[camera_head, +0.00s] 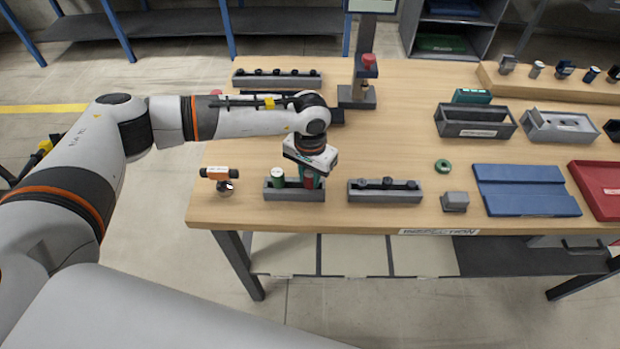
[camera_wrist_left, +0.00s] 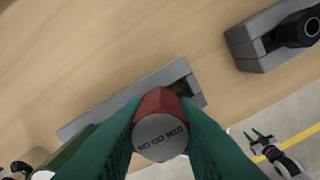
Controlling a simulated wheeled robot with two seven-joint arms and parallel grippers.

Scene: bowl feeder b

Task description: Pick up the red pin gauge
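The red pin gauge (camera_head: 309,181) stands upright in the right end of a grey holder (camera_head: 293,194) near the table's front edge. In the left wrist view its red cap (camera_wrist_left: 160,125), with a grey lettered face, sits between the green fingers of my left gripper (camera_head: 307,172). The fingers meet the cap on both sides with no gap that I can see, so the gripper looks shut on it. The pin's lower part is hidden in the holder (camera_wrist_left: 85,120). My right gripper (camera_wrist_left: 256,137) shows in the left wrist view, fingers apart and empty, away from the holder.
A green pin gauge (camera_head: 277,181) stands in the same holder, close to the left. A second grey holder (camera_head: 385,197) with dark pieces is to the right. An orange-and-black tool (camera_head: 221,176) lies left. Bare wood shows behind the holders.

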